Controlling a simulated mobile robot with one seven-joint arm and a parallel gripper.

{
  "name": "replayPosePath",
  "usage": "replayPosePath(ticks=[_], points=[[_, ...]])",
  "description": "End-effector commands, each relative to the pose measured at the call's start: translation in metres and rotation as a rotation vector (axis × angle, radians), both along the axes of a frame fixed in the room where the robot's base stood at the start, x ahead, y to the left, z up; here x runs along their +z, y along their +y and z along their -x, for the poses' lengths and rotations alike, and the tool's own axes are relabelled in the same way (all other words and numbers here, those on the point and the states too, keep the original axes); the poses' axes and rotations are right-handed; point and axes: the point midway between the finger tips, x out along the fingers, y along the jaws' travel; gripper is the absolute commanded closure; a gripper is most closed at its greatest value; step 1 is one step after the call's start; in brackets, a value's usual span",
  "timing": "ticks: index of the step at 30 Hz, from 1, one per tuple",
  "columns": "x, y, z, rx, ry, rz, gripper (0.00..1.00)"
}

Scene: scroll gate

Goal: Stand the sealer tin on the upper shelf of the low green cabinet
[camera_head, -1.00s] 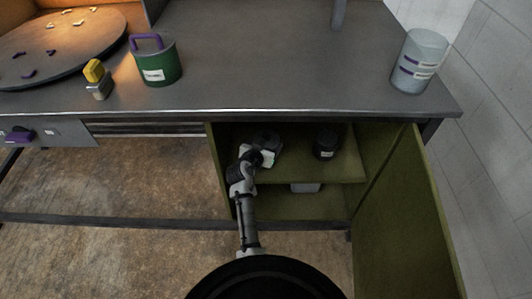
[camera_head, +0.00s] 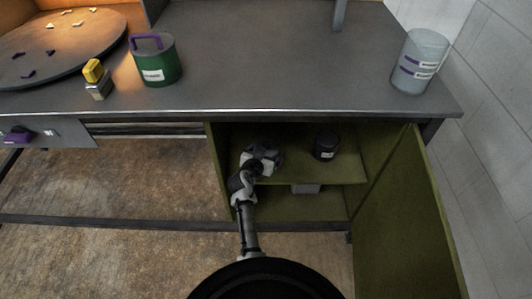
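The low green cabinet (camera_head: 285,205) stands open under the bench, with its upper shelf (camera_head: 340,172) in view. A small dark tin (camera_head: 325,147) with a pale label stands upright on the right part of that shelf. Its label is too small to read, so I cannot tell whether it is the sealer tin. My gripper (camera_head: 263,149) is inside the upper compartment, left of the dark tin and apart from it. Its dark fingers are small and blend with the shadow. I cannot tell whether they are open or hold something.
The cabinet door (camera_head: 405,220) hangs open at right. A grey box (camera_head: 305,188) is below the shelf. On the bench (camera_head: 260,60) stand a green tin (camera_head: 158,65) with a purple handle, a pale canister (camera_head: 418,62), a yellow-topped object (camera_head: 96,80) and a round turntable (camera_head: 60,45).

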Motion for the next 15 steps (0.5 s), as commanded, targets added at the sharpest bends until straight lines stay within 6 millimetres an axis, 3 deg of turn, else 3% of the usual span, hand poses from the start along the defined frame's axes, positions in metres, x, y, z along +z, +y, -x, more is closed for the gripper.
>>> replayPosePath(ticks=[9, 15], points=[[0.005, 0.001, 0.002, 0.0, 0.0, 0.0, 0.04], [0.015, 0.013, 0.031, 0.002, 0.0, 0.0, 0.04]])
